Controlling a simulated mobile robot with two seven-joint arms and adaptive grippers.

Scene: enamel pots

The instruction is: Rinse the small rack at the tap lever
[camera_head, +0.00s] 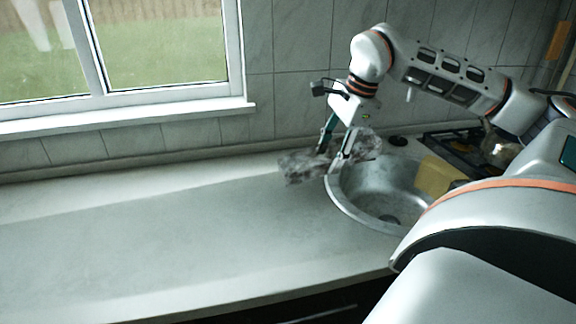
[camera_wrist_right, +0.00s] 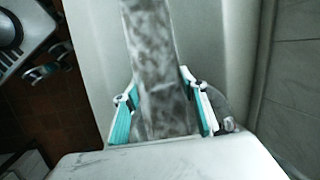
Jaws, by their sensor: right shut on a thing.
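My right gripper (camera_head: 333,155) is shut on a long, grey mottled piece (camera_head: 300,168), which I take to be the small rack. It holds the piece at the left rim of the round metal sink (camera_head: 375,205), by the back wall. In the right wrist view the piece (camera_wrist_right: 152,50) runs up between the teal-edged fingers of the gripper (camera_wrist_right: 160,108). I cannot make out the tap lever clearly. A grey rounded thing (camera_wrist_right: 222,103) shows beside the right finger in the wrist view, and I cannot tell what it is. My left gripper is out of view.
A yellowish block (camera_head: 435,176) is at the sink's right side. A dark hob (camera_head: 455,142) lies behind it. The pale counter (camera_head: 130,245) left of the sink is clear. The tiled wall (camera_head: 300,100) and window sill (camera_head: 120,118) bound the back.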

